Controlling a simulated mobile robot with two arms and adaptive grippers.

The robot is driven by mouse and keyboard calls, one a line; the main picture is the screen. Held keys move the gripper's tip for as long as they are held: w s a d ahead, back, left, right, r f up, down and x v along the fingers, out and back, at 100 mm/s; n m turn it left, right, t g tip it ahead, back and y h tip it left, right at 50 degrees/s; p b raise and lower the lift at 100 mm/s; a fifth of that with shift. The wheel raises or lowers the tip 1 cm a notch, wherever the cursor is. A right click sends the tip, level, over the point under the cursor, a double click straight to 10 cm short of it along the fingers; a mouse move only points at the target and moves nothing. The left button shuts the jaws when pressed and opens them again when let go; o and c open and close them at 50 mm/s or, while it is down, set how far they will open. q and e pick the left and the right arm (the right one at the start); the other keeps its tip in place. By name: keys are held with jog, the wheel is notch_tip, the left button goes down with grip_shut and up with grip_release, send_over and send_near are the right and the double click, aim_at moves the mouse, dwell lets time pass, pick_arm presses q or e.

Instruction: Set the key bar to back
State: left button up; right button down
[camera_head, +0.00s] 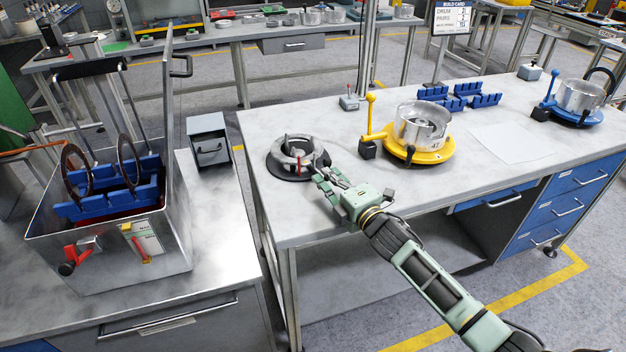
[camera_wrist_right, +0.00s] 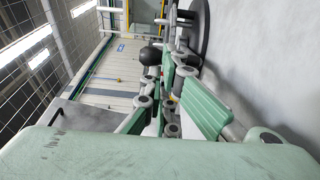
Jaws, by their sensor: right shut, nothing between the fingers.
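A grey round fixture (camera_head: 285,149) on a dark base sits at the left end of the workbench. A small upright part with a red mark (camera_head: 299,157) stands at its front; it may be the key bar, but its setting is too small to tell. My right gripper (camera_head: 322,180) is shut and empty just to the right and front of the fixture, low over the bench. In the right wrist view my gripper fingers (camera_wrist_right: 168,98) point towards the fixture, whose dark rim (camera_wrist_right: 201,30) shows at the top. My left gripper is out of view.
A yellow turntable (camera_head: 420,155) with a metal drum stands right of my gripper, and a blue one (camera_head: 573,115) farther right. Blue blocks (camera_head: 458,97) and a white sheet (camera_head: 510,142) lie between. A metal bin (camera_head: 110,255) stands on the left table. The bench front is clear.

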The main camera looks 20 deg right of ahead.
jog(key=shift+w+d+n+g+y, duration=0.2)
jog(key=shift+d+n+y, duration=0.2)
jog(key=shift+d+y, duration=0.25)
jog(key=shift+w+d+n+g+y, duration=0.2)
jog(key=shift+d+n+y, duration=0.2)
jog(key=shift+d+y, duration=0.2)
jog(key=shift+w+d+b, duration=0.4)
jog(key=shift+d, duration=0.35)
jog(key=shift+w+d+b, duration=0.35)
jog(key=shift+w+d, duration=0.05)
jog(key=shift+d, duration=0.35)
jog(key=shift+w+d+b, duration=1.15)
jog(key=shift+w+d, duration=0.25)
jog(key=shift+d, duration=0.25)
jog(key=shift+w+d, duration=0.3)
jog(key=shift+w, duration=0.05)
jog(key=shift+w+d+b, duration=0.65)
jog(key=shift+w+b, duration=0.25)
jog(key=shift+s+f, duration=0.1)
